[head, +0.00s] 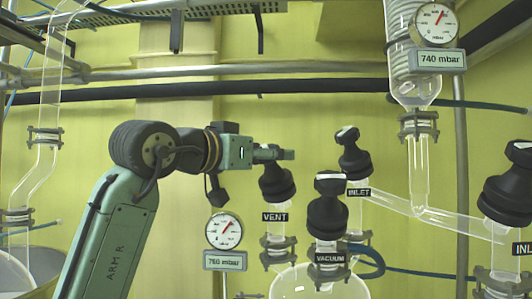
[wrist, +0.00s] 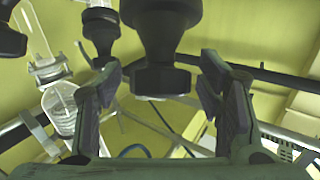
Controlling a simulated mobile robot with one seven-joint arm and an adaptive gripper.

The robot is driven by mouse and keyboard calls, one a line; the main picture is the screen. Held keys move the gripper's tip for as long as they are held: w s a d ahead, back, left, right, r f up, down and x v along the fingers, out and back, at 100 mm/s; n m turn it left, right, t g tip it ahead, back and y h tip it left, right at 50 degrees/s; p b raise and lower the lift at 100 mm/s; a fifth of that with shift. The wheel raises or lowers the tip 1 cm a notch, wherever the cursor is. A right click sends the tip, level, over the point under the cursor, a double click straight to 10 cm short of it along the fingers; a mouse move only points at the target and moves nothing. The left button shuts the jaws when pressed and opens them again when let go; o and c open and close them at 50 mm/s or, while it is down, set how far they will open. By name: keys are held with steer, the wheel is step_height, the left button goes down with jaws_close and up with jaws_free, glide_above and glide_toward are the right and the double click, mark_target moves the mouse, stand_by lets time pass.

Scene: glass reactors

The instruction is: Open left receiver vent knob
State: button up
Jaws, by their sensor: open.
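The black vent knob (head: 277,184), labelled VENT, sits on a glass valve in the lower middle of the head view. My gripper (head: 274,153) reaches in from the left at the height of the knob's top, and its fingers hide part of the grip. In the wrist view the gripper (wrist: 160,72) is open, with one finger on each side of the knob's narrow grip (wrist: 160,80). Gaps show between the grip and both fingers there. How the grip is turned is hard to tell in the head view.
The vacuum knob (head: 328,212) stands close on the right, with an inlet knob (head: 353,158) behind it. A gauge reading 760 mbar (head: 224,231) is below my wrist, and one reading 740 mbar (head: 436,25) is at upper right. Glass tubing (head: 430,210) runs right.

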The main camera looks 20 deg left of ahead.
steer(key=c, duration=1.2)
steer(key=shift+f+n+y+b, duration=0.15)
steer(key=shift+n+y+b, duration=0.25)
steer(key=shift+n+y, duration=0.1)
